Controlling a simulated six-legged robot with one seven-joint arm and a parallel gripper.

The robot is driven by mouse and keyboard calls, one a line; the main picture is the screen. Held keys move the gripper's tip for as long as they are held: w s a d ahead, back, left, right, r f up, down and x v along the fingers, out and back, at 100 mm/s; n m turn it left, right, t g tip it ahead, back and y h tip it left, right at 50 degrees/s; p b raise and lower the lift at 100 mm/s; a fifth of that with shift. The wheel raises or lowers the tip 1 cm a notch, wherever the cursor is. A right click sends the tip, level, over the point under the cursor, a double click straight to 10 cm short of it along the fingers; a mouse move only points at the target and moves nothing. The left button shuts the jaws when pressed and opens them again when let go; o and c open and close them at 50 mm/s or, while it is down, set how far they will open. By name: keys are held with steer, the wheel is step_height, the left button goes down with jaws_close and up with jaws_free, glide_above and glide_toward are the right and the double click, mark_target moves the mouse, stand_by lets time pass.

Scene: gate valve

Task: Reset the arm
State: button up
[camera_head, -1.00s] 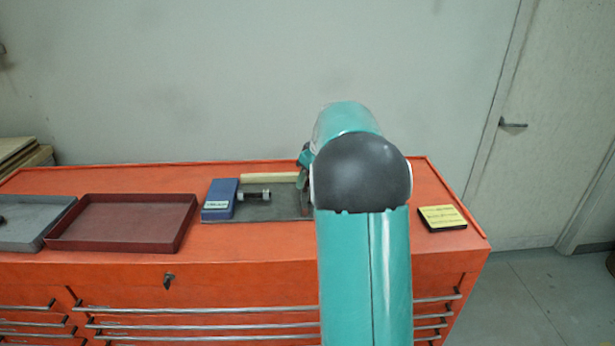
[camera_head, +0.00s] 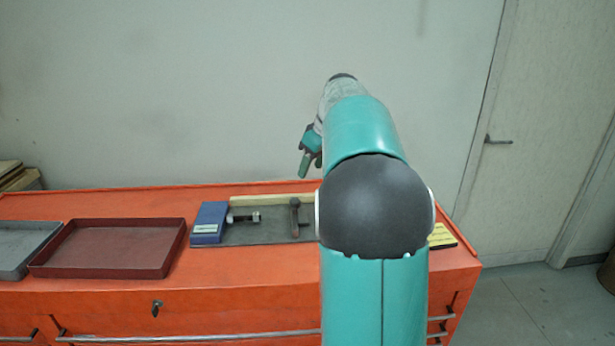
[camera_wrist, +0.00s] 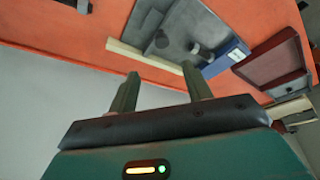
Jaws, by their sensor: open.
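My teal arm rises in front of the orange bench in the head view. My gripper (camera_head: 310,160) hangs above the back edge of the bench, against the grey wall. In the wrist view my gripper (camera_wrist: 158,88) shows two green fingers standing apart with nothing between them. A grey plate (camera_head: 270,233) on the bench carries a blue block (camera_head: 209,222), a short metal shaft with a dark end (camera_head: 245,217) and an upright dark part (camera_head: 295,216). My arm hides the plate's right end. My gripper is apart from all of these.
The orange bench (camera_head: 240,275) has a dark red tray (camera_head: 110,250) and a grey tray (camera_head: 22,245) at left. A pale strip (camera_head: 265,200) lies behind the plate. A yellow-topped pad (camera_head: 441,235) is partly hidden by my arm. Free air lies above the bench.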

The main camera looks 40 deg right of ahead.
steer(key=shift+s+r, duration=0.1)
steer(key=shift+r, duration=0.15)
stand_by(0.3)
steer(key=s+a+m, duration=0.1)
steer(key=s+a, duration=0.4)
steer(key=a, duration=0.6)
steer(key=s+a, duration=0.5)
steer(key=a, duration=0.6)
steer(key=s+a+f+m+t, duration=0.1)
steer(key=s+a+f, duration=0.7)
steer(key=s+a, duration=0.3)
steer(key=shift+s+a+f+h, duration=0.25)
steer(key=shift+s+h, duration=0.15)
steer(key=shift+s, duration=0.85)
